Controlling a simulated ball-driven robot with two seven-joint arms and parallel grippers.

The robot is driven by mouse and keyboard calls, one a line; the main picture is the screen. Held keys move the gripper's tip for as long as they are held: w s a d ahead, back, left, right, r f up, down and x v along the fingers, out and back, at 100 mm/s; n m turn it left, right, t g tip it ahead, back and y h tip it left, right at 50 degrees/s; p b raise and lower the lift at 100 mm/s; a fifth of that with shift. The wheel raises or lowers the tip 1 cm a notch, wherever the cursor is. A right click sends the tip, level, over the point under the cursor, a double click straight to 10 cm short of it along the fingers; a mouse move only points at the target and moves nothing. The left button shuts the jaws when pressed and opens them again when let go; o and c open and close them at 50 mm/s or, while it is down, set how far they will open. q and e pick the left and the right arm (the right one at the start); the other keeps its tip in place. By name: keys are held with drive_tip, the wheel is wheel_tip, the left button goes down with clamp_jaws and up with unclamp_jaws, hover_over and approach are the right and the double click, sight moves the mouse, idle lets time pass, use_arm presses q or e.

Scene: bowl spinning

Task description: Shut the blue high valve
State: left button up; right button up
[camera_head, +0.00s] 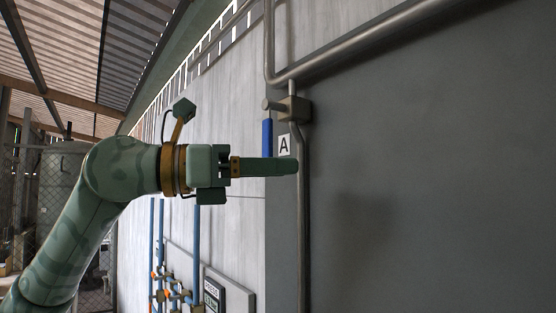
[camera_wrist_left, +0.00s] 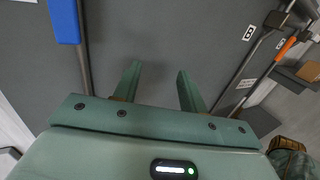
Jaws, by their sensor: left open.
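The blue valve handle (camera_head: 267,138) hangs straight down from a brown valve body (camera_head: 293,108) on a steel pipe, beside a white label marked A (camera_head: 284,145). My left gripper (camera_head: 296,166) points right, its fingers level with the label's lower edge, just below the handle in the picture. In the left wrist view the blue handle (camera_wrist_left: 64,22) lies at upper left, outside the two spread fingers of the left gripper (camera_wrist_left: 158,68). The gap between the fingers is empty and apart from the handle. My right gripper is in neither view.
An orange handle (camera_wrist_left: 286,46) and a B label (camera_wrist_left: 249,32) sit at right in the wrist view. The steel pipe (camera_head: 304,215) runs down the grey wall. Blue pipes with orange-handled valves (camera_head: 172,286) are low at left. The wall at right is bare.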

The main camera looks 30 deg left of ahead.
sight(265, 142)
use_arm(q)
drive_tip(key=s+a+r+n+t+y, duration=0.2)
drive_tip(key=s+a+r+n+y, duration=0.1)
drive_tip(key=a, duration=0.3)
drive_tip(key=s+a+r+n+t+y, duration=0.2)
drive_tip(key=a+y, duration=0.1)
drive_tip(key=a, duration=0.3)
drive_tip(key=p+x, duration=0.1)
drive_tip(key=x, duration=0.4)
drive_tip(key=p+x, duration=0.2)
drive_tip(key=x, duration=0.3)
drive_tip(key=p+x, duration=0.2)
drive_tip(key=x, duration=0.3)
drive_tip(key=shift+w+d, duration=0.1)
drive_tip(key=shift+d, duration=0.3)
drive_tip(key=shift+w+d, duration=0.15)
drive_tip(key=shift+w, duration=0.25)
clamp_jaws()
